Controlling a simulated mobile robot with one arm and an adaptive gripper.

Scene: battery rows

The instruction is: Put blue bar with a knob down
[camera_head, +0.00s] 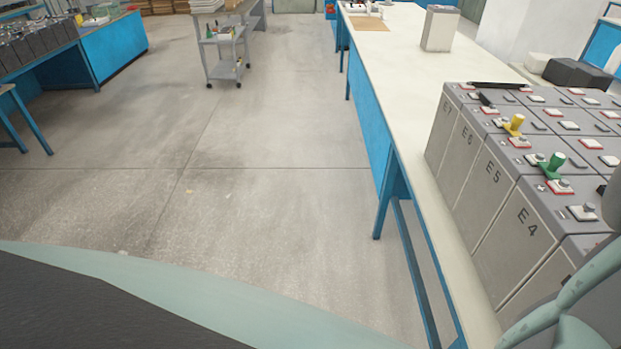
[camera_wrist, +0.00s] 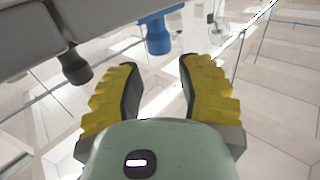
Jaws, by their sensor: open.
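The blue bar with a knob (camera_wrist: 158,36) shows at the top middle of the wrist view, with its thick knob pointing toward my gripper. The bar part lies along the edge of a grey battery block (camera_wrist: 100,18); I cannot tell exactly how it rests there. My gripper (camera_wrist: 158,72) has two yellow ribbed fingers, spread apart with nothing between them. The blue knob is just beyond the gap between the fingertips, apart from both. In the head view the blue bar and the gripper fingers do not show.
A dark knob (camera_wrist: 75,67) stands left of the fingers. In the head view, grey batteries (camera_head: 511,231) stand in rows on the white bench (camera_head: 393,59). A yellow knob (camera_head: 515,123) and a green knob (camera_head: 555,163) rise from their tops.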

